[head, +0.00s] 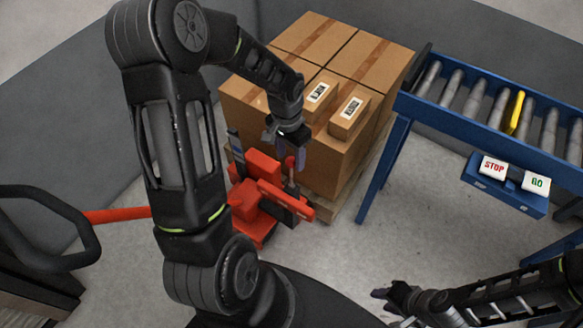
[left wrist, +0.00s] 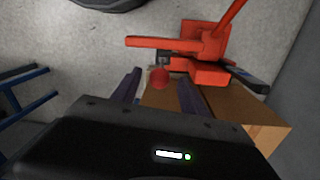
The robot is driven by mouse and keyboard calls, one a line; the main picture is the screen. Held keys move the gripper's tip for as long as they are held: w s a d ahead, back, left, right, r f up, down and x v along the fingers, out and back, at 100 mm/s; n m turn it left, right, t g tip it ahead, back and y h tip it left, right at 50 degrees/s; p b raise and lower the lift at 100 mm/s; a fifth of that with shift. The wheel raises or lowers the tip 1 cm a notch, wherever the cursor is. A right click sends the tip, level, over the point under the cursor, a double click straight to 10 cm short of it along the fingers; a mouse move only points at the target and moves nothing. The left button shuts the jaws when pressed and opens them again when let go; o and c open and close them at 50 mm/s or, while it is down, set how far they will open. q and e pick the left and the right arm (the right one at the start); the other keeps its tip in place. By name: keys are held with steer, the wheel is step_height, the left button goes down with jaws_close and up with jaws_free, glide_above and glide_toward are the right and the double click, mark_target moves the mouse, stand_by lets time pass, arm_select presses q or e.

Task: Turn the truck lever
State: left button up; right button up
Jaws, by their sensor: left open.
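The red pallet truck (head: 258,200) stands on the floor against the loaded pallet. Its lever, with a red knob (head: 290,163), rises beside the truck's red body. The knob also shows in the left wrist view (left wrist: 159,77), between and just beyond the two fingertips. My left gripper (head: 291,158) is open, pointing down at the lever, with a finger on either side of the knob in view. I cannot tell whether a finger touches it. The lever's lower part is partly hidden. My right gripper (head: 384,295) is low near the bottom edge, away from the truck; its jaw state is unclear.
Large cardboard boxes (head: 240,105) stand on a wooden pallet (head: 325,207) right behind the lever, with two small labelled boxes on top. A blue roller conveyor (head: 398,132) with a STOP and GO panel (head: 507,183) is at right. Grey floor between is clear.

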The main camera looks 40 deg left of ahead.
mark_target(291, 173)
arm_select(q)
step_height(291, 173, down, 6)
steer(key=shift+d, duration=0.25)
steer(key=shift+c, duration=0.3)
jaws_close()
stand_by(1.1)
